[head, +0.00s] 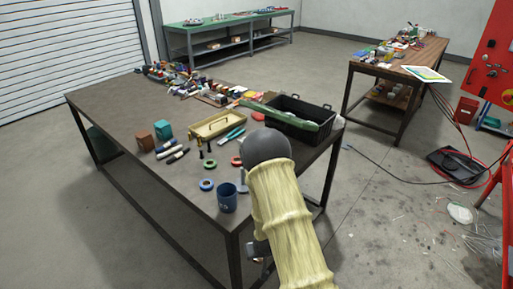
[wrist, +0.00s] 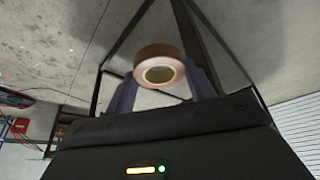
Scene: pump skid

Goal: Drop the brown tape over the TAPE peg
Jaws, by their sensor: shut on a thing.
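The brown tape (wrist: 159,54) is a copper-brown ring in the wrist view, seen with its hole facing the camera. My gripper (wrist: 161,86) is shut on it, with a finger at each side. In the head view my yellow-sleeved arm reaches down past the near right edge of the table, and a small dark part of its end shows beside that edge. The tape cannot be made out there. No TAPE label is readable, so I cannot tell which upright is the TAPE peg; a pale upright piece stands partly behind my arm.
The brown-topped table (head: 110,106) carries a blue mug (head: 227,197), a blue ring (head: 206,184), a green ring (head: 209,164), a shallow tan tray (head: 216,124) and a black crate (head: 296,119). Tools and small parts crowd its back. Its left front is clear.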

